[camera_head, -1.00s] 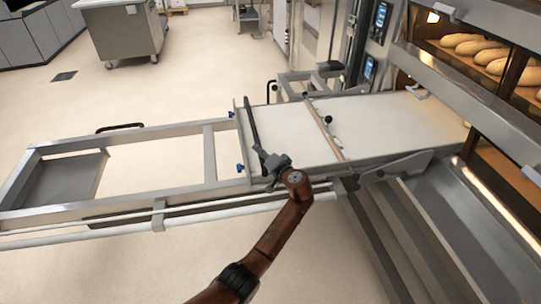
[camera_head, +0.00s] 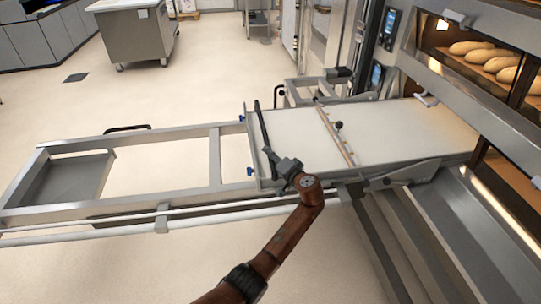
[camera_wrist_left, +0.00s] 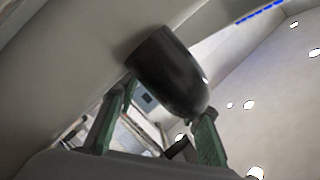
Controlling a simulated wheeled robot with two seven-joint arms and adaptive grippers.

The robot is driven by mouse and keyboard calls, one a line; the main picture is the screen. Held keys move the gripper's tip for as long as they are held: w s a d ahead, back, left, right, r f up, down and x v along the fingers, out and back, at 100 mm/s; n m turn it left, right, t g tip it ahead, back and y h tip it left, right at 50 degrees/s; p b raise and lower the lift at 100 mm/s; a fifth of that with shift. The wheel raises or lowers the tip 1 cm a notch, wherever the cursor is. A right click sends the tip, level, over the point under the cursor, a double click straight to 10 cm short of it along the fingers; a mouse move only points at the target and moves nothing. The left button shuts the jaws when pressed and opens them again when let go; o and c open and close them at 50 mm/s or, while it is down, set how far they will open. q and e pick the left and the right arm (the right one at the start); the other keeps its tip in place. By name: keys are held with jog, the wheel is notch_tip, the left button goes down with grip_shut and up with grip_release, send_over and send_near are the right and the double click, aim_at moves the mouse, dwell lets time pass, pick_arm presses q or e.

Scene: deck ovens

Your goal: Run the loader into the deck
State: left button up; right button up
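The loader is a long steel frame (camera_head: 214,165) with a pale belt board (camera_head: 290,128) on its right part. The board's right end reaches the oven front (camera_head: 490,110), at a lower deck opening (camera_head: 500,168). A black bar (camera_head: 262,128) stands across the board's left end. My left gripper (camera_head: 284,165) is at this bar's near end. In the left wrist view, its green fingers (camera_wrist_left: 160,122) stand on both sides of a dark rounded handle end (camera_wrist_left: 165,72) and look closed on it. My right gripper is in neither view.
Loaves (camera_head: 495,58) lie in a lit upper deck. A wooden strip (camera_head: 334,135) with a black knob crosses the belt board. Steel ledges (camera_head: 430,225) run below the oven front.

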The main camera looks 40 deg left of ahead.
pick_arm(q)
jog(key=v, duration=1.2)
jog(key=shift+r, duration=0.1)
dwell(0.4)
